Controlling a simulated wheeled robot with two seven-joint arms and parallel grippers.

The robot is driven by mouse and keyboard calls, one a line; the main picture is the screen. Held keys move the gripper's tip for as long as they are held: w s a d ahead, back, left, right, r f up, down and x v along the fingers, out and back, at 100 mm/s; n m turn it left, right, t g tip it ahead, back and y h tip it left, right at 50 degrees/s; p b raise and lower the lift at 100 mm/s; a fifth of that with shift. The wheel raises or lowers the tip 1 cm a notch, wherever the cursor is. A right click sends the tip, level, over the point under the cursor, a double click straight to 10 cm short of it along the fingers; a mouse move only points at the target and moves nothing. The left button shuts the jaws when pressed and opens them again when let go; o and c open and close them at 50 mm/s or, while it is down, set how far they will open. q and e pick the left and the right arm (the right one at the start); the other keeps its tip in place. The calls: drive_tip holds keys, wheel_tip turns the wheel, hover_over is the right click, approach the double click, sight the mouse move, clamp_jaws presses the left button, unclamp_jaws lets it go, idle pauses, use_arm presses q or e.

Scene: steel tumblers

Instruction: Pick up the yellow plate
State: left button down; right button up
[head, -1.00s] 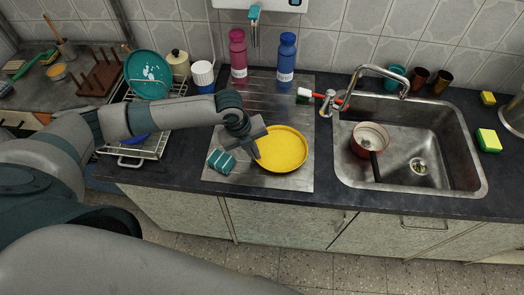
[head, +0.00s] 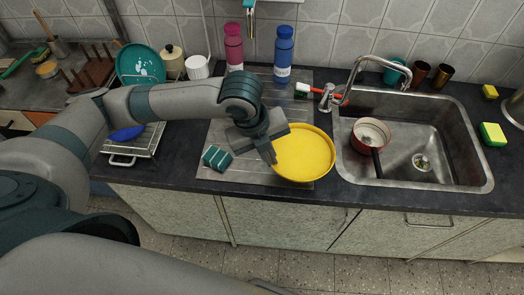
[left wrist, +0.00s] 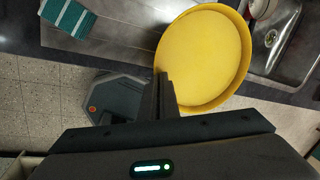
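The yellow plate (head: 305,153) is round with a raised rim, and in the head view it hangs just left of the sink. My left gripper (head: 272,158) is at the plate's left rim. In the left wrist view the fingers (left wrist: 163,88) are close together with the near rim of the plate (left wrist: 203,55) between them. The plate appears held slightly above the steel drainboard (head: 225,130). The exact gap below it is hard to judge. My right gripper is out of view.
The sink (head: 400,180) with a red pan (head: 371,134) is to the right. Pink (head: 233,47) and blue (head: 284,54) bottles stand behind. A dish rack (head: 150,140) is at left.

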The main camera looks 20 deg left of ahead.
use_arm(q)
drive_tip(key=shift+s+d+r, duration=0.3)
drive_tip(key=shift+d, duration=0.05)
drive_tip(key=shift+f, duration=0.1)
idle(0.4)
